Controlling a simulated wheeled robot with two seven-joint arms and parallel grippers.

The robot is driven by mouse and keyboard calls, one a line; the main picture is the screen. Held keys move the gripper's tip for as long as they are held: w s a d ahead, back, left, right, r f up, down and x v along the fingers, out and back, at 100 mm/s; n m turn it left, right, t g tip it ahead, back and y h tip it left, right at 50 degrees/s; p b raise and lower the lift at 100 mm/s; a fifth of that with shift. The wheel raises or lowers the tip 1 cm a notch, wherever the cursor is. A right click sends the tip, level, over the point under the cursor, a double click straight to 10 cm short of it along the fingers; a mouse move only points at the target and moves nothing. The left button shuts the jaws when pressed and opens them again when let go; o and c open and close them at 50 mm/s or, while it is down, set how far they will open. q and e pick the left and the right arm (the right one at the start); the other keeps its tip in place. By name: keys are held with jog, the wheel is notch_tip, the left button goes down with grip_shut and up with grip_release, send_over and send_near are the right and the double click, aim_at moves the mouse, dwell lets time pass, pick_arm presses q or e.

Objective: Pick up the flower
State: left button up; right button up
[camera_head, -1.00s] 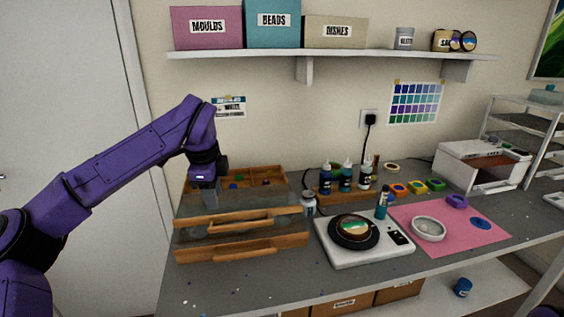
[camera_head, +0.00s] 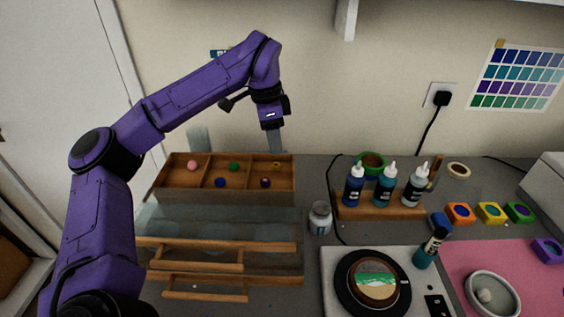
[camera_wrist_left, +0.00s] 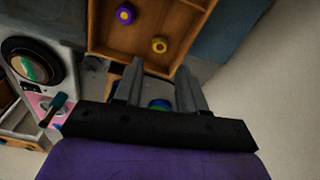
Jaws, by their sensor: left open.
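The wooden tray (camera_head: 225,197) has compartments holding several small coloured pieces, too small to tell surely which is the flower. A yellow piece (camera_head: 276,165) and a purple piece (camera_head: 265,183) lie in its right compartment; pink, green and blue pieces lie further left. In the left wrist view, the yellow piece (camera_wrist_left: 159,45) is ring-like with a dark centre, and the purple piece (camera_wrist_left: 125,14) has a yellow centre. My left gripper (camera_head: 274,142) points down at the tray's back right corner, fingers apart and empty. Its fingers (camera_wrist_left: 158,90) also show in the wrist view.
A wall rises behind the bench.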

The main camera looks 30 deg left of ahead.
aim_at(276, 164)
pick_arm(q)
jog(key=shift+s+f, duration=0.2)
jog(key=shift+f, duration=0.3)
jog(key=shift+a+f, duration=0.1)
jog(key=shift+f, duration=0.25)
jog(key=f, duration=0.1)
jog(key=f+p, duration=0.2)
jog(key=f, duration=0.1)
jog(key=shift+w, duration=0.25)
jog(key=shift+f, duration=0.45)
jog(key=shift+d, duration=0.2)
grip_shut()
